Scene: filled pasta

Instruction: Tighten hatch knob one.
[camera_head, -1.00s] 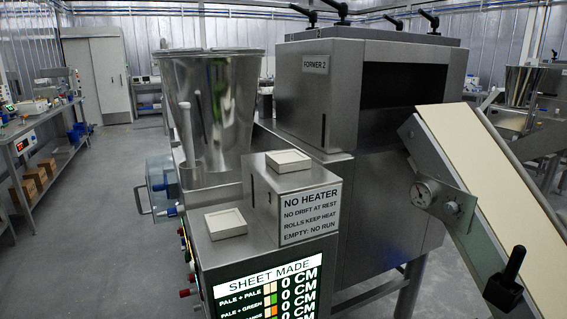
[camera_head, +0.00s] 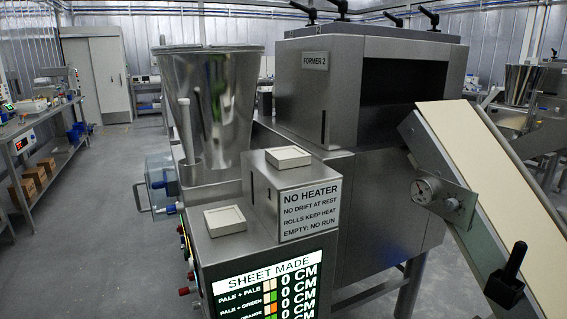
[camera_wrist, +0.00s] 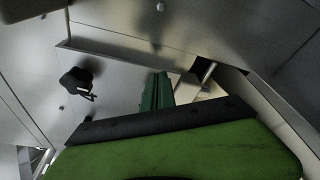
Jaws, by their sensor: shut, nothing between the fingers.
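Several black hatch knobs stand on top of the steel machine marked FORMER 2 (camera_head: 380,70). They include a front-left knob (camera_head: 308,14), a back-left knob (camera_head: 338,6), a front-middle knob (camera_head: 394,22) and a back-right knob (camera_head: 429,17). I cannot tell which is knob one. In the wrist view, my gripper (camera_wrist: 157,90) has its green fingers together and empty. A black knob or handle (camera_wrist: 76,82) shows left of the fingers, apart from them, on a grey metal surface. My gripper is not in the head view.
A steel hopper (camera_head: 212,105) stands left of the former. A sloping conveyor (camera_head: 500,200) with a black handle (camera_head: 507,278) is at the right. A display cabinet (camera_head: 265,285) stands in front. Clear floor (camera_head: 110,200) lies at the left, beside a workbench (camera_head: 40,125).

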